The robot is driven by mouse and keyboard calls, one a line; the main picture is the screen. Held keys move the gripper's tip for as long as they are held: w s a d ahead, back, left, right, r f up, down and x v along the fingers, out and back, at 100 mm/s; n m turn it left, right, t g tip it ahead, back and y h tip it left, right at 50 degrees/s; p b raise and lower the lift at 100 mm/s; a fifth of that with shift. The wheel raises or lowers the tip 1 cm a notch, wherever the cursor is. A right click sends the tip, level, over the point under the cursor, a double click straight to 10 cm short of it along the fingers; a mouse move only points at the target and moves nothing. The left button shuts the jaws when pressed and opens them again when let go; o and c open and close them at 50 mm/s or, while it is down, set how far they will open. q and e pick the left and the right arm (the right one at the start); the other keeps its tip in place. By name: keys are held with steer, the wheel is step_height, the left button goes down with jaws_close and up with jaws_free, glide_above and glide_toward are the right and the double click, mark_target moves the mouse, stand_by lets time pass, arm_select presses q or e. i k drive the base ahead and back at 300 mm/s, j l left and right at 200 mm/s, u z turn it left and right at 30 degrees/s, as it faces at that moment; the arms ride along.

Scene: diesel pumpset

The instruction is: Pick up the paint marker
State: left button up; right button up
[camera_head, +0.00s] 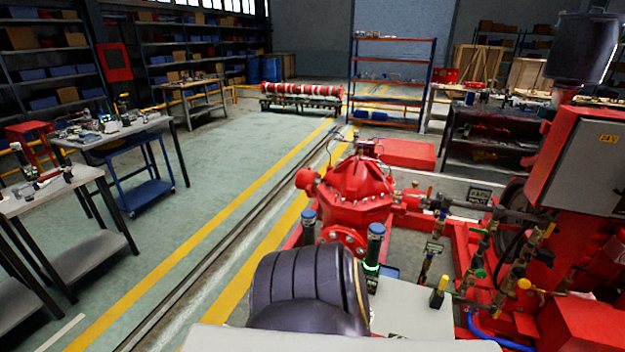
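I cannot make out a paint marker for certain in the head view. A small upright yellow-topped piece (439,291) stands at the right edge of a pale flat surface (405,306), but I cannot tell whether it is a marker or a fitting.
The red pump (352,192) and its pipework fill the middle and right. A dark ribbed rounded body (308,285) blocks the near centre. A red control cabinet (580,165) rises at right. Cluttered workbenches (112,132) and a blue cart (147,195) stand left. The striped floor between is clear.

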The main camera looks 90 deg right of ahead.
mark_target(443, 283)
steer(key=l+z, duration=0.1)
steer(key=z, duration=3.9)
steer(key=k+j+z, duration=0.15)
steer(key=k+j, duration=0.15)
steer(key=k, duration=0.15)
